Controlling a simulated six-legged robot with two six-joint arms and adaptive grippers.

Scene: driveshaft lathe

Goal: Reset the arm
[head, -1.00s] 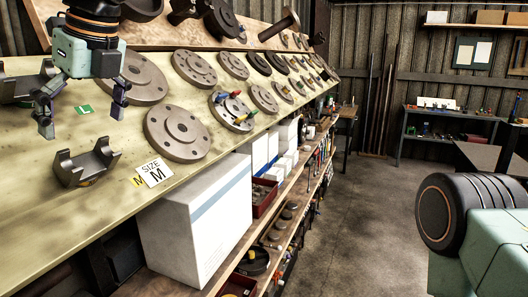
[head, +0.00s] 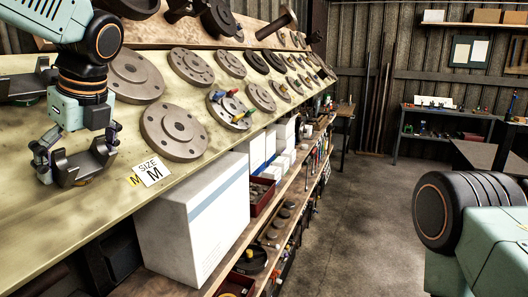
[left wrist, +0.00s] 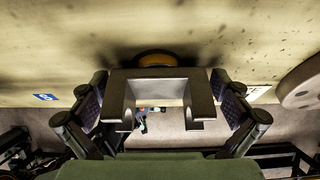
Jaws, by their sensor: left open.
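My left gripper (head: 76,152) is low over the sloped board in the head view, at a dark metal yoke (head: 84,170) that rests on it. The left wrist view shows the yoke (left wrist: 158,78) between the open gripper's two fingers (left wrist: 160,102), one at each side. Whether the pads touch the yoke is unclear. In the head view the gripper hides part of the yoke. My right gripper is not in view; part of my right arm (head: 490,245) shows at the lower right.
The sloped board (head: 110,198) carries several round flanges, such as one (head: 173,131) right of the gripper. A "SIZE M" card (head: 150,173) lies beside the yoke. A white box (head: 192,225) stands on the shelf below. The floor (head: 345,220) to the right is clear.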

